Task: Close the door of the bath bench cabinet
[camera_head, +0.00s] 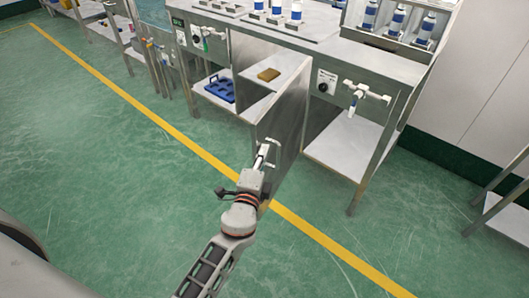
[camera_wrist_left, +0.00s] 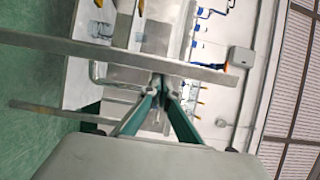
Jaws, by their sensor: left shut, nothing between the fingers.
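The bath bench cabinet's steel door (camera_head: 287,118) stands open in the head view, swung out toward me from the bench front. A small bar handle (camera_head: 271,143) shows on its face. My left gripper (camera_head: 262,153) is shut and empty, close to the door face by the handle; I cannot tell if it touches. In the left wrist view its teal fingers (camera_wrist_left: 163,90) meet at a long grey bar that crosses the picture, and a bent metal tube (camera_wrist_left: 98,72) shows beside it. The cabinet inside holds a brown block (camera_head: 268,75) on its upper surface. My right gripper is not in view.
A white tap (camera_head: 362,93) juts from the bench front on the right, above an open shelf (camera_head: 345,142). Green floor with a yellow line (camera_head: 190,142) is clear in front.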

